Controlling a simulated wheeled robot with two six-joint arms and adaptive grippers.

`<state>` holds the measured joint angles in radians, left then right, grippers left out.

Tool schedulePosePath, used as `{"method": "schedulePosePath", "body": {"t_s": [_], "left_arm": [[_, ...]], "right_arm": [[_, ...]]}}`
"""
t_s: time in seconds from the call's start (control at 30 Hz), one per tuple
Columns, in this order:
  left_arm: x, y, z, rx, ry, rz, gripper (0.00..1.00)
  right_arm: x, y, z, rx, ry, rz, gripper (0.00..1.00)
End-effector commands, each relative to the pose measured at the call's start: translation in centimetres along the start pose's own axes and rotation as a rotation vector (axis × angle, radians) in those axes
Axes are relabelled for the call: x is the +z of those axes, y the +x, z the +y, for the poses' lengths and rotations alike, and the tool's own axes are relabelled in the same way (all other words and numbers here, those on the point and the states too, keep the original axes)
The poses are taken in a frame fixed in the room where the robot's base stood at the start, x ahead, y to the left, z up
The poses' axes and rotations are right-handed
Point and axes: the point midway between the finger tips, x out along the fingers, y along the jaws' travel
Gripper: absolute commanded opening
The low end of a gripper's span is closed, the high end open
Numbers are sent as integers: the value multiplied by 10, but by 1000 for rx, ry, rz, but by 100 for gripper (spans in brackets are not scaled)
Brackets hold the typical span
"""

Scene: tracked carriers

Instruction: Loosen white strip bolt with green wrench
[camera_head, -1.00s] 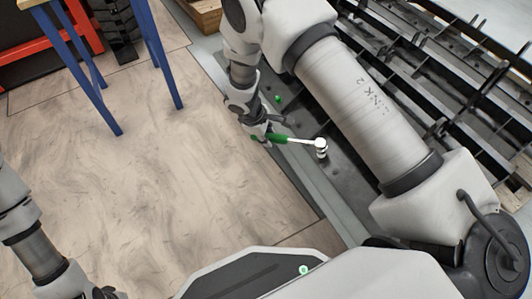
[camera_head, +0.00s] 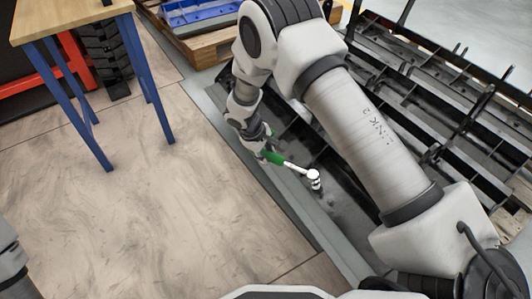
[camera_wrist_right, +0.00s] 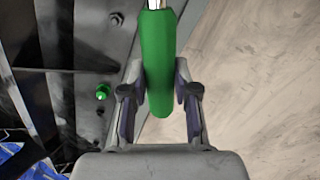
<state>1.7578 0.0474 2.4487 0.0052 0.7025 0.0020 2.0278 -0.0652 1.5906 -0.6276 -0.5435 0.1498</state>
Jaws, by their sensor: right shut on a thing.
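My right gripper (camera_head: 266,155) is shut on the green handle of the wrench (camera_head: 274,158). In the right wrist view the green handle (camera_wrist_right: 157,62) lies between the two fingers (camera_wrist_right: 158,98). The wrench's silver shaft runs right and down in the head view to a white, upright socket head over the dark carrier frame (camera_head: 345,208). A bolt with a white strip cannot be made out; anything under the head is hidden. A green-marked bolt (camera_wrist_right: 102,91) sits on the frame left of the handle in the wrist view. My left gripper is out of view.
A dark bolt (camera_wrist_right: 117,18) also shows on the frame. Ribs and rails of the carrier fill the right side. A blue-legged table (camera_head: 75,20) stands upper left, beside a wooden pallet (camera_head: 207,44) with blue parts. The floor at left is clear.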

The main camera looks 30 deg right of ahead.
Motion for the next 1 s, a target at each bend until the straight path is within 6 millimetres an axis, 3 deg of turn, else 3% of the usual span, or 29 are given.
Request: {"method": "schedulePosePath", "body": {"t_s": [1.0], "left_arm": [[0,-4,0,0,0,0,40]], "right_arm": [[0,4,0,0,0,1,0]]}}
